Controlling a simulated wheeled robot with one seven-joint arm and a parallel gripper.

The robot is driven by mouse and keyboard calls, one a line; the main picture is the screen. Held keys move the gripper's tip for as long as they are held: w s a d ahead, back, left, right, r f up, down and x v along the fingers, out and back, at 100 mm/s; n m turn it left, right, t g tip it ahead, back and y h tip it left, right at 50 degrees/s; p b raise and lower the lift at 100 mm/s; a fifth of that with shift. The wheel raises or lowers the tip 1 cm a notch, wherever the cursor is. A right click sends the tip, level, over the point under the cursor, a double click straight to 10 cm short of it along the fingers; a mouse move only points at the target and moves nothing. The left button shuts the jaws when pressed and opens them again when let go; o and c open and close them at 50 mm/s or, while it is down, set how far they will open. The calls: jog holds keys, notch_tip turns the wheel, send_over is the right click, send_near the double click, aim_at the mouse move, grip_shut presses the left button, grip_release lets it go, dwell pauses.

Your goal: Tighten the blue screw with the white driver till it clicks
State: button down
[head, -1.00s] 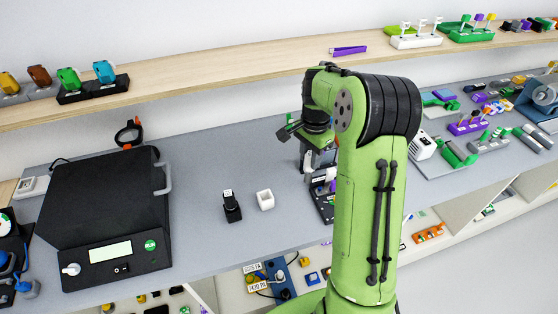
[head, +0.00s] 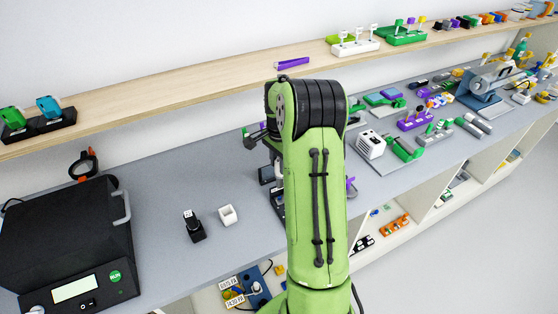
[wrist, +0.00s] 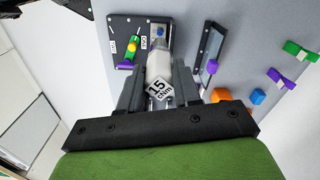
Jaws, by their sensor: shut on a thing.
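My gripper (wrist: 158,84) is shut on the white driver (wrist: 159,64), which carries a tag reading "15 cNm". The driver lies between the two dark fingers and points away from the wrist, over a dark plate (wrist: 122,27). A small blue screw (wrist: 160,31) shows just beyond the driver's far end in the wrist view. I cannot tell whether the tip touches it. In the head view my arm hides the gripper, the driver and the screw.
On the plate are a green and yellow piece (wrist: 133,47) and a purple piece (wrist: 124,64). A dark bar (wrist: 211,45), an orange block (wrist: 221,95) and a blue block (wrist: 257,97) lie to the right.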

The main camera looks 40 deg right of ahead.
aim_at(280, 177)
jog(key=n, duration=0.4)
jog(key=shift+r, duration=0.1)
jog(key=n, duration=0.6)
jog(key=shift+f+b, duration=1.95)
jog(key=shift+f, duration=1.05)
jog(key=shift+f+b, duration=0.45)
jog(key=shift+f, duration=0.1)
jog(key=shift+r+m, duration=0.15)
jog(key=shift+m, duration=2.25)
